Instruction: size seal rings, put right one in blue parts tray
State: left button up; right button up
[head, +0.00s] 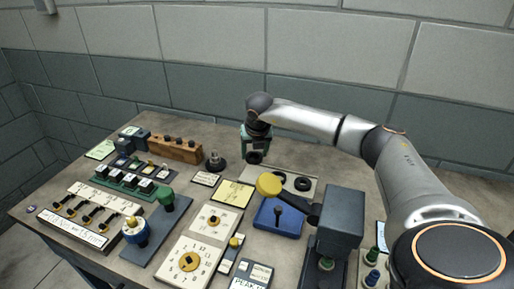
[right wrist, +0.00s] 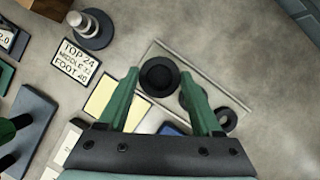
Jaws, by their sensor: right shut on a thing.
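My right gripper (head: 252,152) has green fingers and is over the far left end of a pale ring plate. In the right wrist view its fingertips (right wrist: 159,76) are shut on a black seal ring (right wrist: 160,90), which also shows in the head view (head: 254,158). I cannot tell whether the ring is clear of the plate (head: 314,196). Two more black rings, a middle ring (head: 279,176) and a right ring (head: 303,184), lie on the plate. The blue parts tray (head: 292,230) is nearer me. A dark stepped gauge (head: 215,163) stands left of the gripper. My left gripper is not seen.
A card (right wrist: 75,64) by the gauge reads TOP 24, MIDDLE 32, FOOT 40. A grey block (head: 341,213) with a yellow-ended arm (head: 269,184) stands beside the tray. Switch panels and dials crowd the left. The table's back right is clear.

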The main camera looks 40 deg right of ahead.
aim_at(254, 175)
jog(key=shift+f+b, duration=1.8)
jog(key=shift+f, duration=0.75)
jog(key=shift+f+b, duration=0.45)
dwell(0.3)
jog(key=o, duration=1.5)
notch_tip(254, 175, up, 8)
jog(key=p, duration=0.5)
jog(key=shift+f, duration=0.2)
dwell(0.6)
